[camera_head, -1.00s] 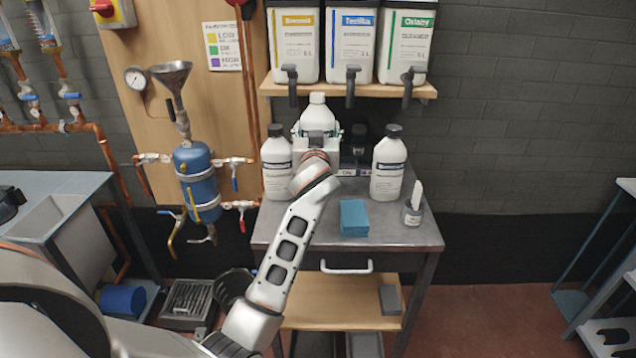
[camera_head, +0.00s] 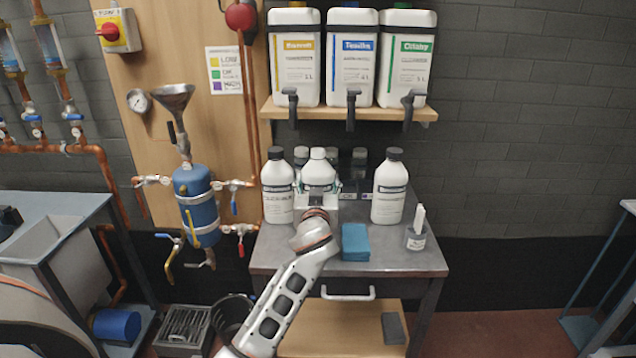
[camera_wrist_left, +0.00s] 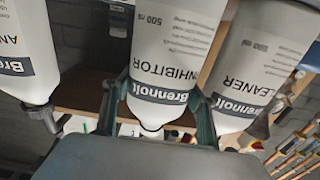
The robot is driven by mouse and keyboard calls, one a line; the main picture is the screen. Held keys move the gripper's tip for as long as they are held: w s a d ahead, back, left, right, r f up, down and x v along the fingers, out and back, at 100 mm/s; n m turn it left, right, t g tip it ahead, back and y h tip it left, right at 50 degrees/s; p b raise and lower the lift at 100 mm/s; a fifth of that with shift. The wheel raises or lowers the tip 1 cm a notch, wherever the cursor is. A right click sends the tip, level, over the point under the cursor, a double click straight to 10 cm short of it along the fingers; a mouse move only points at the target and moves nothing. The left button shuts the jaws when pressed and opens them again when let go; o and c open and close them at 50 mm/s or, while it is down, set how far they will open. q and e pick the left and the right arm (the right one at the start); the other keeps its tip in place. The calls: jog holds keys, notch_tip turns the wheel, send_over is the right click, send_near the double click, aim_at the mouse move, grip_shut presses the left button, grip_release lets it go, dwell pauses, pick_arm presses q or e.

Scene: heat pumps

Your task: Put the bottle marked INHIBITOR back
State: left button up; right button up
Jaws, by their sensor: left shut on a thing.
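The INHIBITOR bottle (camera_head: 318,170) is white with a white cap and stands upright between two similar white bottles on the metal bench. Its lettering reads INHIBITOR upside down in the left wrist view (camera_wrist_left: 172,65). My left gripper (camera_head: 318,190) is shut around it from the front, and both fingers (camera_wrist_left: 160,108) flank its sides. The gripper hides its lower part in the head view, so I cannot tell whether its base touches the bench. My right gripper is not in view.
Dark-capped bottles flank it on the left (camera_head: 277,190) and right (camera_head: 389,190); the left gap is narrower. Smaller dark bottles (camera_head: 358,162) stand behind. The canister shelf (camera_head: 340,115) overhangs the back.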

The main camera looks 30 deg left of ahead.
pick_arm(q)
jog(key=o, duration=1.3)
jog(key=shift+f, duration=0.15)
jog(key=o, duration=0.4)
jog(key=shift+c, duration=0.2)
jog(key=v, duration=1.2)
jog(key=shift+r, duration=0.25)
jog(key=shift+f, duration=0.1)
